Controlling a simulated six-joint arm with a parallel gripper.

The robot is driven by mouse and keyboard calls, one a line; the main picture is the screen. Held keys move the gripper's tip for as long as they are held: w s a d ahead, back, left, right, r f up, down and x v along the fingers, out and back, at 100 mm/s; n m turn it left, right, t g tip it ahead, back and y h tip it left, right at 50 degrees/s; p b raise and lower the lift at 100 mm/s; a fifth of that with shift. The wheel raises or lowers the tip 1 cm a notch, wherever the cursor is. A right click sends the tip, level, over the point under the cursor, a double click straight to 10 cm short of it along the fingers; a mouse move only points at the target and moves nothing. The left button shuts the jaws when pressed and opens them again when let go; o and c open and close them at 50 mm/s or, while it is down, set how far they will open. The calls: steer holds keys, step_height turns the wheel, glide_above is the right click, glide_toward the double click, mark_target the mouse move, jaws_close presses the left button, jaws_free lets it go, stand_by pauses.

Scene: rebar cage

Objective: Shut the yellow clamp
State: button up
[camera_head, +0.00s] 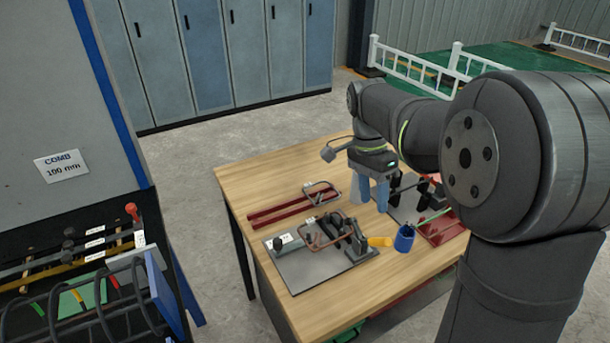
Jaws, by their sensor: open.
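A yellow piece (380,241), which looks like the handle of the yellow clamp, lies low at the right edge of a grey metal plate (310,276) on the wooden table. It sits beside dark clamp parts (352,236) mounted on the plate; how they join is too small to tell. My gripper (382,208), with pale blue fingers, points down above the table, behind and slightly left of the yellow piece and apart from it. It is open, with nothing seen between the fingers.
A blue cup (404,238) stands right beside the yellow piece. Bent reddish wire (318,240) crosses the plate. Dark red rails (290,212) lie behind it. A red fixture (440,230) is at the right, partly hidden by my arm. The table's left front (285,305) is bare.

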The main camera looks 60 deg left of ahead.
steer(key=v, duration=0.7)
steer(key=s+a+f+y, duration=0.1)
steer(key=s+a+f, duration=0.1)
steer(key=a+f, duration=0.5)
steer(key=s+a+f+y, duration=0.2)
steer(key=a+f, duration=0.4)
steer(key=a, duration=0.6)
steer(key=shift+s+f, duration=0.35)
steer(key=shift+s, duration=0.25)
